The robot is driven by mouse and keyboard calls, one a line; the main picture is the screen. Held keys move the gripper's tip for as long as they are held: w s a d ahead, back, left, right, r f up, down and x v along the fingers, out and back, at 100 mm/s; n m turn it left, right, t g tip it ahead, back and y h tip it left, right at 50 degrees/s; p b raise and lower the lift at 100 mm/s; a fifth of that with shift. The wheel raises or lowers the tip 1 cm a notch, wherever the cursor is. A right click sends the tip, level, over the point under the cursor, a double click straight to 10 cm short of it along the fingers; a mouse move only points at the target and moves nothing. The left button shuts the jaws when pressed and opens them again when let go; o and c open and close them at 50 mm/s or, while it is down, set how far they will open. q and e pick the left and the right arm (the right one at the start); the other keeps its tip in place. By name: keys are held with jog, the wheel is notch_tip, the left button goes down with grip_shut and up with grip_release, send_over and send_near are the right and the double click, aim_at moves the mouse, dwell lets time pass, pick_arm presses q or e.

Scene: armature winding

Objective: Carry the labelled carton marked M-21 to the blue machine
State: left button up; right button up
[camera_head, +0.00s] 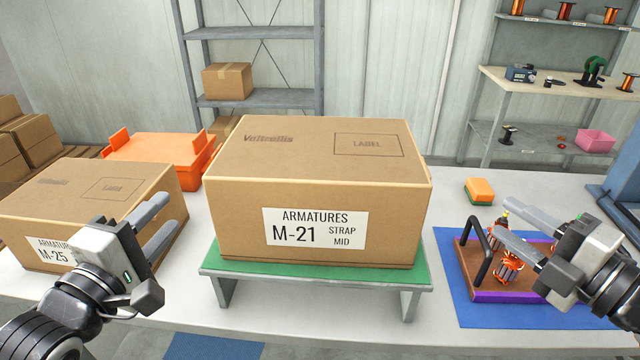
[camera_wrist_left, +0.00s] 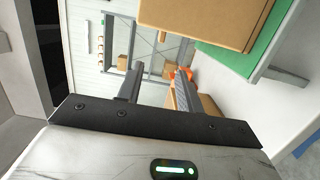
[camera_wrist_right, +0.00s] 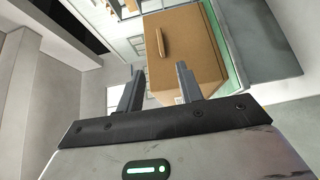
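The M-21 carton (camera_head: 320,190) is a large closed brown box with a white "ARMATURES M-21 STRAP MID" label on its front. It sits flat on a green-topped stand (camera_head: 310,277) in the middle of the table. It also shows in the left wrist view (camera_wrist_left: 205,22) and the right wrist view (camera_wrist_right: 187,50). My left gripper (camera_head: 162,222) is open and empty, left of the carton and in front of the M-25 carton. My right gripper (camera_head: 515,225) is open and empty, right of the carton. Neither touches the M-21 carton. A blue structure (camera_head: 615,195) is cut off at the right edge; I cannot tell whether it is the machine.
The M-25 carton (camera_head: 95,200) stands at the left, with an orange bin (camera_head: 160,155) behind it. A tray (camera_head: 478,295) with copper-wound parts lies on a blue mat (camera_head: 470,318) beneath my right gripper. An orange-and-green block (camera_head: 480,191) lies behind it.

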aim_at(216, 160)
pick_arm(q)
jog(key=shift+w, duration=0.1)
pick_arm(e)
jog(key=shift+w, duration=0.1)
